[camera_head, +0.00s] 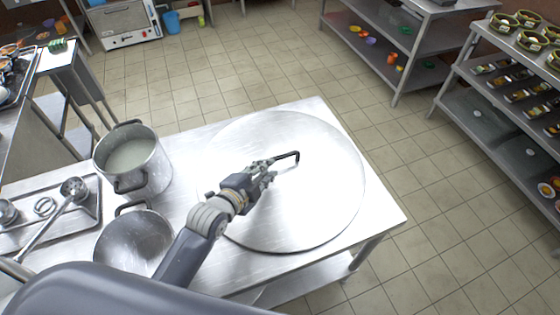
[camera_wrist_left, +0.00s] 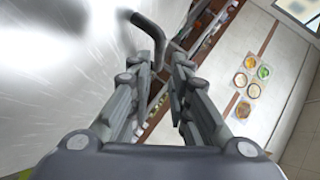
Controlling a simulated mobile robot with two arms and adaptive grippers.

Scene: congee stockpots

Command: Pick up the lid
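The lid (camera_head: 315,205) is a large, round, shiny metal disc on the right part of the steel table. Its dark bracket handle (camera_head: 288,155) stands up from the middle; the handle also shows in the left wrist view (camera_wrist_left: 148,27). My left gripper (camera_head: 272,169) is over the lid at the handle's left part, fingers apart. The gripper covers the handle's near end. My right gripper is not in view.
Left of the lid, a pot of pale liquid (camera_head: 130,155) and an empty metal bowl or pan (camera_head: 133,243) stand on the table (camera_head: 190,160). A tray (camera_head: 93,215) with a ladle (camera_head: 55,210) lies at far left. Shelves (camera_head: 455,60) stand across the tiled floor.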

